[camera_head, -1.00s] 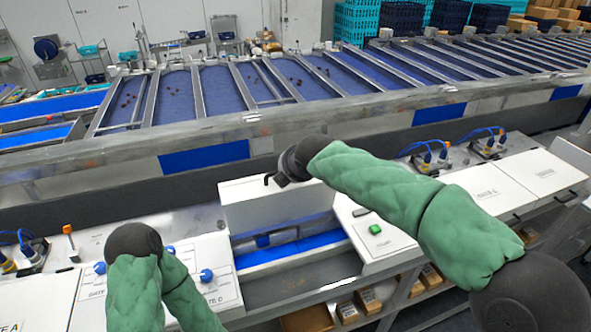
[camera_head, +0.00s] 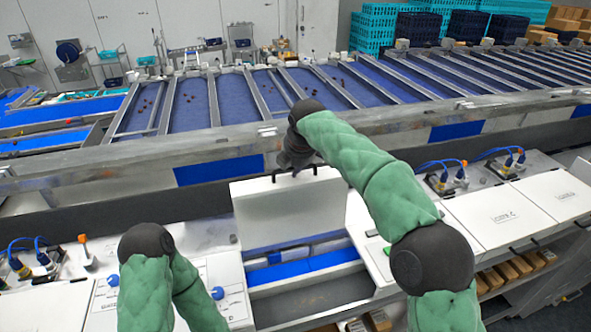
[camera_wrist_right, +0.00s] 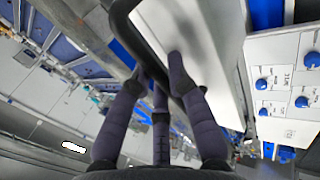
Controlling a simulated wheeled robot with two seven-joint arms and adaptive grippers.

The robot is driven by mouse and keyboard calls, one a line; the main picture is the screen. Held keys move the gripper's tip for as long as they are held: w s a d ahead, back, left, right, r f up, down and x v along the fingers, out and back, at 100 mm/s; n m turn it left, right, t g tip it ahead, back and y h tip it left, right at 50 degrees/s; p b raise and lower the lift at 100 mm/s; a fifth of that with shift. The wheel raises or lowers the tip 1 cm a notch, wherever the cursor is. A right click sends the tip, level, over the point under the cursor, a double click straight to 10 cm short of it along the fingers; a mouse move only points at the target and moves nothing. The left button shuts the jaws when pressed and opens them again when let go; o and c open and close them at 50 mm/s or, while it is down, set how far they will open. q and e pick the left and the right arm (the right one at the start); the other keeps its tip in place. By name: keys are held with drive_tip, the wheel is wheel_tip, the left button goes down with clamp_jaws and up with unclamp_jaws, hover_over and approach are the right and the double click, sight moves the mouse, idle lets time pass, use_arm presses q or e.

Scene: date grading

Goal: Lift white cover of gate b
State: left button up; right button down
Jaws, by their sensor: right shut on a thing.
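The white cover (camera_head: 289,215) of the gate in the middle of the bench stands raised on its far edge, showing its white face. Below it is the open bay with a blue strip (camera_head: 304,266). My right gripper (camera_head: 293,168) is at the cover's top edge, shut on its dark handle. In the right wrist view my fingers (camera_wrist_right: 165,85) close around the dark handle (camera_wrist_right: 125,25), with the white cover (camera_wrist_right: 195,50) beside them. My left arm is at the lower left in the head view; its gripper is not visible.
A white panel with blue knobs (camera_head: 217,292) lies left of the bay. Closed white covers (camera_head: 498,217) lie to the right. Blue cables and connectors (camera_head: 440,175) stand behind them. A long metal rail (camera_head: 130,167) runs behind the bench.

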drive_tip(key=shift+w+a+f+g, duration=0.2)
drive_tip(key=shift+w+a+f, duration=0.05)
drive_tip(key=shift+w, duration=0.35)
drive_tip(key=shift+w+a+f+g, duration=0.2)
drive_tip(key=shift+w+f, duration=0.05)
drive_tip(key=shift+w, duration=0.35)
drive_tip(key=shift+f, duration=0.1)
drive_tip(key=c, duration=1.1)
unclamp_jaws()
drive_tip(key=shift+c, duration=0.2)
drive_tip(key=shift+w, duration=0.1)
drive_tip(key=shift+r, duration=0.2)
drive_tip(key=shift+r, duration=0.1)
drive_tip(key=v, duration=1.1)
drive_tip(key=shift+a+r, duration=0.2)
drive_tip(key=shift+r, duration=0.2)
